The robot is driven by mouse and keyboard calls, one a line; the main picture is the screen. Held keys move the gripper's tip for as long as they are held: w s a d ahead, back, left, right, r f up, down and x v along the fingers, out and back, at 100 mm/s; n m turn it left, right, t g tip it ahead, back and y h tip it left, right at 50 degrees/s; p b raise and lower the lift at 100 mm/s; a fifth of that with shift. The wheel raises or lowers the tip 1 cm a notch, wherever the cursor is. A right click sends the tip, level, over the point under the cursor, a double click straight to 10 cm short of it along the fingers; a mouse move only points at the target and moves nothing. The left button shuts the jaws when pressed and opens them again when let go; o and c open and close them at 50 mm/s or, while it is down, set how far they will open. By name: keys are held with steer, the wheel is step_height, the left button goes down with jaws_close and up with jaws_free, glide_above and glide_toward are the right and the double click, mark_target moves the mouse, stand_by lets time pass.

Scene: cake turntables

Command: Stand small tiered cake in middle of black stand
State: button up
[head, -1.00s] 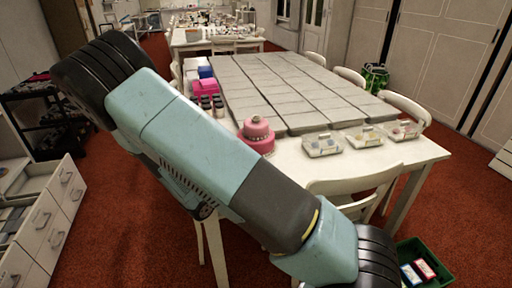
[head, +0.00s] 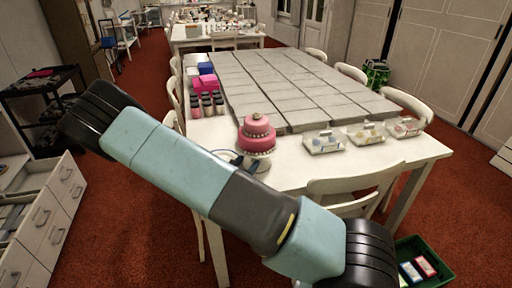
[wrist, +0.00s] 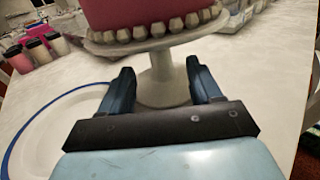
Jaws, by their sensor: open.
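The small pink tiered cake (head: 257,136) has two tiers with pale beads and stands upright near the table's front edge. In the wrist view, the lower tier of the cake (wrist: 150,12) rests on a pale pedestal stand (wrist: 165,75); its top is out of frame. My gripper (wrist: 158,78) is open, its dark blue fingers reaching toward the pedestal's stem, one on each side in the picture. I cannot tell whether they touch it. My gripper (head: 249,163) also shows low in front of the cake in the head view. I cannot make out a black stand.
A white plate with a blue rim (wrist: 30,140) lies left of my gripper. Several jars (head: 207,104) and pink boxes (head: 204,84) stand behind left. Clear-lidded containers (head: 324,142) stand right of the cake. Grey slabs (head: 290,85) cover the table's middle.

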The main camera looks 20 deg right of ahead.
steer(key=shift+x, duration=2.8)
steer(key=shift+a, duration=0.1)
jaws_close()
steer(key=shift+r, duration=0.1)
